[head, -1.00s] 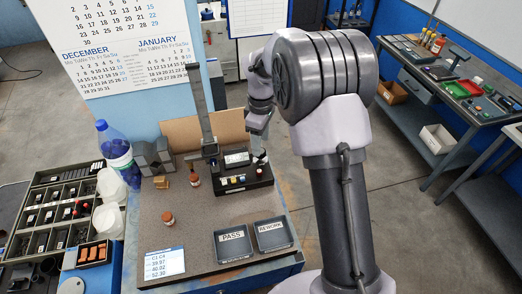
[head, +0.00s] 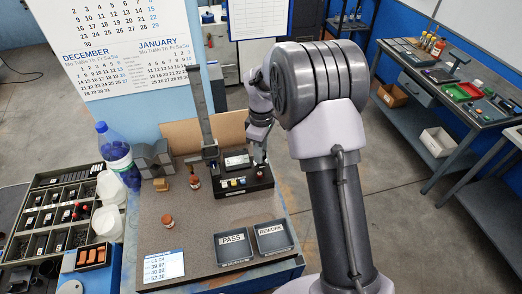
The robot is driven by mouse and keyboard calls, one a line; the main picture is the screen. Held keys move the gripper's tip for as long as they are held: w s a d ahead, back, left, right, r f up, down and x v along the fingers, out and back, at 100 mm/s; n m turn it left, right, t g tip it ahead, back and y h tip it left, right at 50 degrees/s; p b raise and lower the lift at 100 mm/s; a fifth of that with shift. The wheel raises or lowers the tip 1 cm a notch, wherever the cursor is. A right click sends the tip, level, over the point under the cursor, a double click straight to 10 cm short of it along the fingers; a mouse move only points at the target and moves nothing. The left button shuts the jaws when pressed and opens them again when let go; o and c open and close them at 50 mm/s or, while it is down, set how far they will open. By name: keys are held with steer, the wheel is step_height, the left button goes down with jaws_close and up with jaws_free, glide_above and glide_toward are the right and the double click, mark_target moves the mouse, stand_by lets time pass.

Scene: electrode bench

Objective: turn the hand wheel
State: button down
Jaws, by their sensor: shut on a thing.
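A black bench device (head: 232,189) stands at the back right of the grey bench top, with a small display and several small buttons on it. My gripper (head: 260,162) reaches down to the right end of this device. It is shut on the hand wheel there, which the jaws and wrist mostly hide. How far the wheel is turned cannot be made out.
A tall grey column (head: 201,110) rises just left of the device. PASS (head: 234,257) and REWORK (head: 273,247) trays lie at the front right. A parts organiser (head: 48,215) is at the left.

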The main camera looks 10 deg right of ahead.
steer(key=m, duration=0.4)
steer(key=shift+b, duration=0.4)
steer(key=m, duration=0.4)
steer(key=shift+b, duration=0.4)
steer(key=m+b, duration=0.1)
steer(key=m, duration=0.2)
steer(key=shift+m, duration=0.3)
steer(key=m+b, duration=0.1)
steer(key=m, duration=0.2)
steer(key=shift+m, duration=0.3)
steer(key=m+b, duration=0.1)
steer(key=m, duration=0.4)
steer(key=shift+b, duration=0.35)
steer(key=m+b, duration=0.1)
steer(key=m, duration=0.3)
steer(key=shift+a+m, duration=0.1)
steer(key=shift+m, duration=0.4)
